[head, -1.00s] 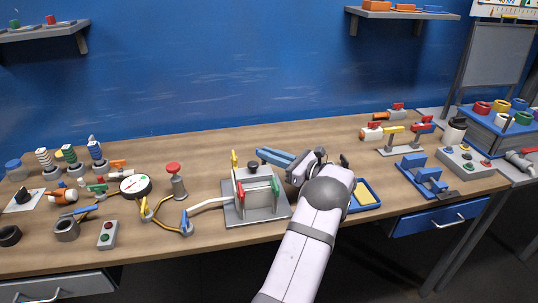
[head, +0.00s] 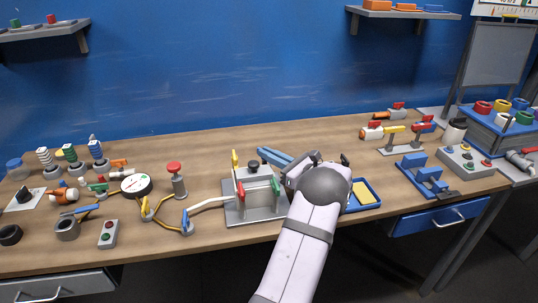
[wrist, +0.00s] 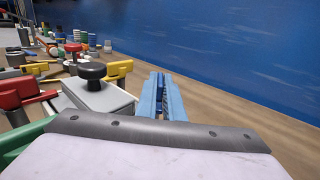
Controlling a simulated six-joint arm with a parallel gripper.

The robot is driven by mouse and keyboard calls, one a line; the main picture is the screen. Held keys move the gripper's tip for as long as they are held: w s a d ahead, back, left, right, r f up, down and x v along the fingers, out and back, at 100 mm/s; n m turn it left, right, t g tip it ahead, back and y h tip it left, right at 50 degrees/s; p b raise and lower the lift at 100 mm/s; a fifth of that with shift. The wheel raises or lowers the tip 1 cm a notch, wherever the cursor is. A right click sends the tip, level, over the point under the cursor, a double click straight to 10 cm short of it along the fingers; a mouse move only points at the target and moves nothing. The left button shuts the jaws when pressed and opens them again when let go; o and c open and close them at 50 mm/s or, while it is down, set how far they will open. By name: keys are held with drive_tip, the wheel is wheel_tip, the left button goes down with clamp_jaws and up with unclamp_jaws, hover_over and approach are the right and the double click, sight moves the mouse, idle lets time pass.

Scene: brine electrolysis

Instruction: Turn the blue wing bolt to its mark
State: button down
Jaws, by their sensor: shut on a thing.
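The grey cell block (head: 256,181) stands mid-bench on a grey plate, with a black knob (head: 253,164) on top. A yellow wing bolt (head: 235,159), a red one (head: 240,191) and a green one (head: 276,186) show at its corners. My gripper (head: 262,152) reaches behind the block's back right corner with its long blue fingers. In the wrist view, the fingers (wrist: 163,77) lie nearly parallel, to the right of the block and black knob (wrist: 91,70). They are shut on the blue wing bolt, which I cannot tell apart from the blue fingers.
A blue tray (head: 375,201) with a yellow pad lies just right of my wrist. A white tube (head: 208,204) runs to the block's left side. A gauge (head: 136,185) and a red-topped post (head: 175,178) stand further left. The bench behind is clear.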

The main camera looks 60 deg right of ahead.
drive_tip(key=c, duration=2.2)
unclamp_jaws()
drive_tip(key=shift+o, duration=0.2)
drive_tip(key=shift+s, duration=0.1)
drive_tip(key=s+a+b, duration=0.1)
drive_tip(key=s, duration=0.6)
drive_tip(key=shift+b, duration=0.4)
drive_tip(key=shift+o, duration=0.6)
